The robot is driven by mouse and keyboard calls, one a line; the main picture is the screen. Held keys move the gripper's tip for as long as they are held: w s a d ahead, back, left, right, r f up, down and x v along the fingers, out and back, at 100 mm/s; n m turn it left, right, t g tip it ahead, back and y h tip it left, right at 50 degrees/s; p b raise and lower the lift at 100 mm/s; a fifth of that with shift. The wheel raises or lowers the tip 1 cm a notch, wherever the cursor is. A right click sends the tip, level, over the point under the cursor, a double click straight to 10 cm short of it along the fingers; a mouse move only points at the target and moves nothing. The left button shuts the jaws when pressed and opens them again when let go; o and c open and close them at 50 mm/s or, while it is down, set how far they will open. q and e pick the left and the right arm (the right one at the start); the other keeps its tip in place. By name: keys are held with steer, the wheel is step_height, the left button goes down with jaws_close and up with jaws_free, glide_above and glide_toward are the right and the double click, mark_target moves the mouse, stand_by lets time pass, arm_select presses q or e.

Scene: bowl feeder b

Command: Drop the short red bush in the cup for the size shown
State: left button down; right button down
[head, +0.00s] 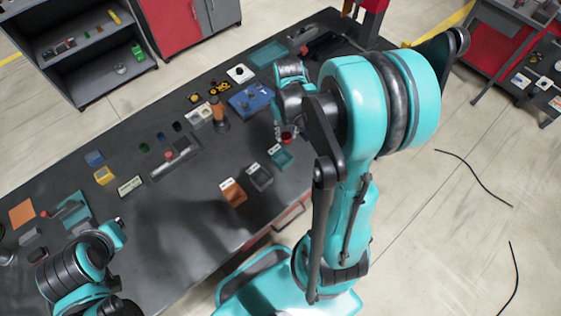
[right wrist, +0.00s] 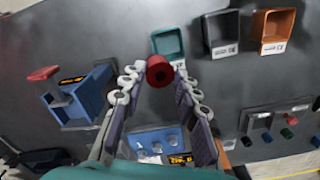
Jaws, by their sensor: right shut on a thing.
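My right gripper (right wrist: 159,80) is shut on the short red bush (right wrist: 159,70), a small cylinder with a dark bore, held between its fingertips. In the head view the red bush (head: 287,137) shows just behind the teal cup (head: 281,158). The teal cup (right wrist: 168,43), a dark grey cup (right wrist: 219,30) and an orange cup (right wrist: 272,32) stand in a row, each with a white label too small to read. In the wrist view the bush is just below the teal cup. My left arm is at lower left; its fingers cannot be made out.
A blue bowl feeder block (head: 250,100) lies behind the right gripper.

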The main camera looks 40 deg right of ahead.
mark_target(286, 136)
step_height(286, 136, down, 4)
steer(key=b, duration=0.2)
steer(key=shift+f+b, duration=0.1)
steer(key=shift+b, duration=0.25)
steer(key=shift+a, duration=0.1)
steer(key=c, duration=1)
jaws_free()
steer(key=shift+c, duration=0.2)
step_height(286, 136, up, 12)
steer(key=s+a+f+n+t+b, duration=0.1)
steer(key=s+a+n+t+b, duration=0.1)
steer(key=a, duration=0.5)
steer(key=s+a+f+n+t+b, duration=0.2)
steer(key=a+t, duration=0.3)
steer(key=a, duration=0.3)
steer(key=shift+s+a+f+b, duration=0.2)
steer(key=shift+s+a+b, duration=0.05)
steer(key=shift+b, duration=0.15)
